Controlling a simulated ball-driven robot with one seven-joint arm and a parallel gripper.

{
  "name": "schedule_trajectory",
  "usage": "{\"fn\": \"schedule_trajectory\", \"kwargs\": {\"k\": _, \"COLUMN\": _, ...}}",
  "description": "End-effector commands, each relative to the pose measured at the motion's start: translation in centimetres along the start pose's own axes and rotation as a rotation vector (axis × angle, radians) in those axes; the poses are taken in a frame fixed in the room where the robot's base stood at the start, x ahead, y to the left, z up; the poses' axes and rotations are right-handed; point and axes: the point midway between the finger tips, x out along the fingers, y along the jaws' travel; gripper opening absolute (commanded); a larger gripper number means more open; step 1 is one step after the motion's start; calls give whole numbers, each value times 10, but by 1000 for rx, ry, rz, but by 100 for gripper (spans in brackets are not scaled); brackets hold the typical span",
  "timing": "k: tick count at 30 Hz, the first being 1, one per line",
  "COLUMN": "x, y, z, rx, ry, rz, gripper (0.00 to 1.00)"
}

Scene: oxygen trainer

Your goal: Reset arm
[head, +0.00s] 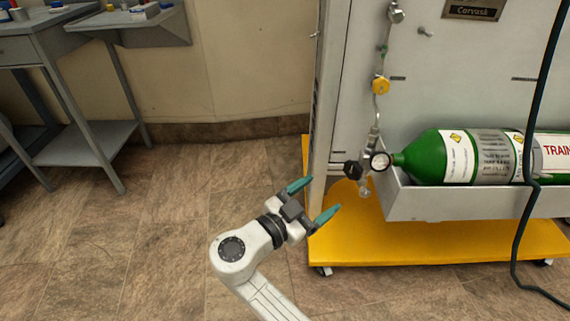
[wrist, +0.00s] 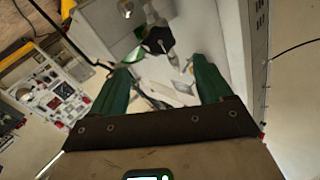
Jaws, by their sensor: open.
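My gripper (head: 313,204) is open and empty in the head view, with its two green fingers spread apart. It is in front of the lower left edge of the trainer cabinet (head: 355,90), left of and below the pressure gauge (head: 380,161) and the black valve knob (head: 352,170). In the wrist view my gripper (wrist: 165,88) shows both green fingers apart, with the black knob (wrist: 157,40) beyond and between them. A green oxygen cylinder (head: 427,157) lies in a grey tray (head: 455,204) to the right.
A yellow wheeled base (head: 440,243) is under the cabinet. A yellow valve (head: 381,86) is on the pipe above the gauge. A dark cable (head: 530,190) hangs at the right. A grey workbench (head: 85,145) stands at the left. The tiled floor (head: 150,220) between is clear.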

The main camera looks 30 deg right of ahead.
Motion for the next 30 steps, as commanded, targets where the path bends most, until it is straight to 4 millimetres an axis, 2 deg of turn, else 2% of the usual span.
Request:
{"fn": "schedule_trajectory", "kwargs": {"k": 7, "x": 1, "y": 2, "z": 1, "rx": -7, "ry": -7, "rz": 3, "gripper": 79}}
{"fn": "schedule_trajectory", "kwargs": {"k": 10, "x": 12, "y": 21, "z": 12, "rx": -94, "ry": -86, "rz": 33, "gripper": 79}}
{"fn": "schedule_trajectory", "kwargs": {"k": 14, "x": 32, "y": 71, "z": 43, "rx": -321, "ry": -310, "rz": 73, "gripper": 79}}
{"fn": "schedule_trajectory", "kwargs": {"k": 15, "x": 36, "y": 90, "z": 53, "rx": -404, "ry": -399, "rz": 71, "gripper": 79}}
{"fn": "schedule_trajectory", "kwargs": {"k": 19, "x": 38, "y": 148, "z": 84, "rx": -667, "ry": -695, "rz": 2, "gripper": 79}}
{"fn": "schedule_trajectory", "kwargs": {"k": 24, "x": 18, "y": 211, "z": 107, "rx": -946, "ry": -1039, "rz": -232, "gripper": 79}}
{"fn": "schedule_trajectory", "kwargs": {"k": 30, "x": -20, "y": 255, "z": 109, "rx": -1138, "ry": -1283, "rz": -594, "gripper": 79}}
